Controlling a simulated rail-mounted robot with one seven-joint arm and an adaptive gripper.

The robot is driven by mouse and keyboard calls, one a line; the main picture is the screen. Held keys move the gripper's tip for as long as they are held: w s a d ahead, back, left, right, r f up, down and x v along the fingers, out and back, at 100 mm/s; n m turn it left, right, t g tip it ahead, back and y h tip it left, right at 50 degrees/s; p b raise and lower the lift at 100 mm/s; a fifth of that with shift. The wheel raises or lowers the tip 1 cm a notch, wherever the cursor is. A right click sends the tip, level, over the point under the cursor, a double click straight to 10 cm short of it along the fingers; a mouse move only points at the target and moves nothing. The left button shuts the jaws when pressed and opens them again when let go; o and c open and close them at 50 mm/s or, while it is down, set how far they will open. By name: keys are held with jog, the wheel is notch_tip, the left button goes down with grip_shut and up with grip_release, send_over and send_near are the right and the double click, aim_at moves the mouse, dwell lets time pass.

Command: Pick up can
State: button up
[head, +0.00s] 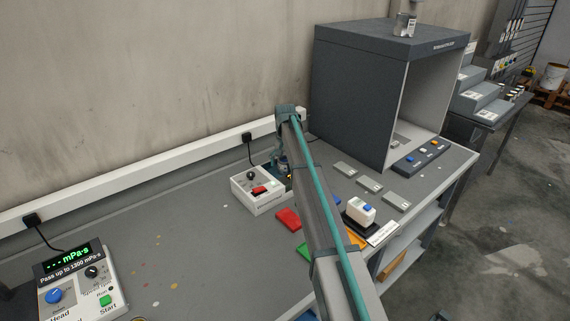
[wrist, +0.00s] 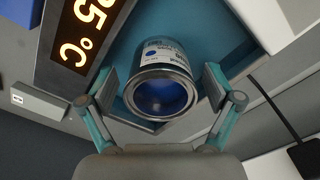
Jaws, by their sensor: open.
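In the wrist view, a metal can (wrist: 162,82) with a white label and blue contents shows between the two fingers of my gripper (wrist: 160,86). Its round end with a bright rim faces the camera. The fingers are open, one on each side of the can; a gap shows on the left, and I cannot tell whether the right finger touches. The can sits at a teal, tray-like surface (wrist: 232,50). In the head view my gripper (head: 278,166) is mostly hidden behind my arm, and the can cannot be made out there.
A dark display (wrist: 85,35) with orange "°C" digits is close at the upper left of the wrist view. In the head view, a white control box (head: 262,203) stands by my gripper. A grey booth (head: 355,85) stands right; the left bench is mostly clear before a meter (head: 82,285).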

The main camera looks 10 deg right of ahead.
jog(key=shift+f, duration=0.4)
jog(key=c, duration=1.5)
jog(key=shift+o, duration=0.2)
jog(key=shift+r, duration=0.15)
